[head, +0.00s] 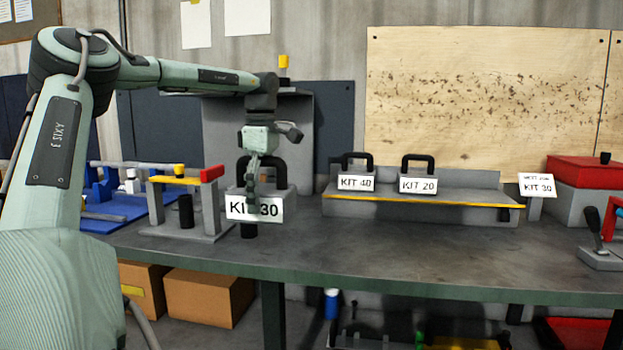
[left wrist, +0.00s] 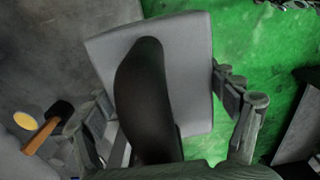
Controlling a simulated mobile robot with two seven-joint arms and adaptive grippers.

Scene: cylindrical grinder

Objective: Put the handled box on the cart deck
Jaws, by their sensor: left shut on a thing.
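The handled box labelled KIT 30 (head: 279,207) is grey with a black arched handle (head: 280,172). In the head view my left gripper (head: 252,190) reaches down over it, and a finger covers part of the label. The left gripper is shut on the handled box. In the left wrist view the box's grey top (left wrist: 197,45) and dark handle (left wrist: 143,95) lie between the fingers. A stained green surface (left wrist: 265,40) shows beyond the box; I cannot tell whether it is the cart deck. My right gripper is not in view.
The KIT 40 (head: 356,184) and KIT 20 (head: 418,186) boxes stand on a grey rack with a yellow edge. A sign reads KIT 30 (head: 537,186). A grey stand (head: 160,205) is left of the held box. The middle of the dark bench top (head: 400,250) is clear.

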